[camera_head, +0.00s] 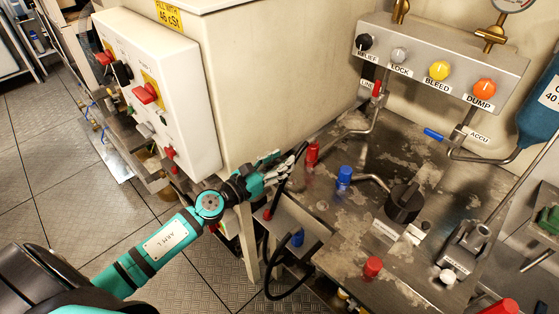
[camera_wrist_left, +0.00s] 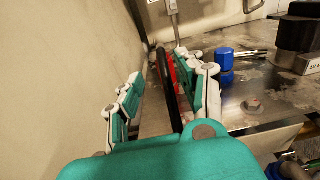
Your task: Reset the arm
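My left arm (camera_head: 160,244), teal and black, reaches in from the lower left in the head view. Its left gripper (camera_head: 276,168) is beside the corner of the cream cabinet, above a small metal box. In the left wrist view the two teal and white fingers of the gripper (camera_wrist_left: 163,92) stand apart. A black rod or lever (camera_wrist_left: 166,88) shows in the gap, nearer the right finger; I cannot tell whether it touches. In the head view this black rod (camera_head: 288,178) slants down from the fingers to the small box. My right gripper is not in view.
A metal worktop (camera_head: 340,215) carries a blue knob (camera_head: 344,178), red knobs (camera_head: 372,267) and a black round valve (camera_head: 404,203). A labelled valve panel (camera_head: 440,50) stands behind. The cream cabinet (camera_head: 280,70) closes off the left side. The floor (camera_head: 50,170) at left is partly free.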

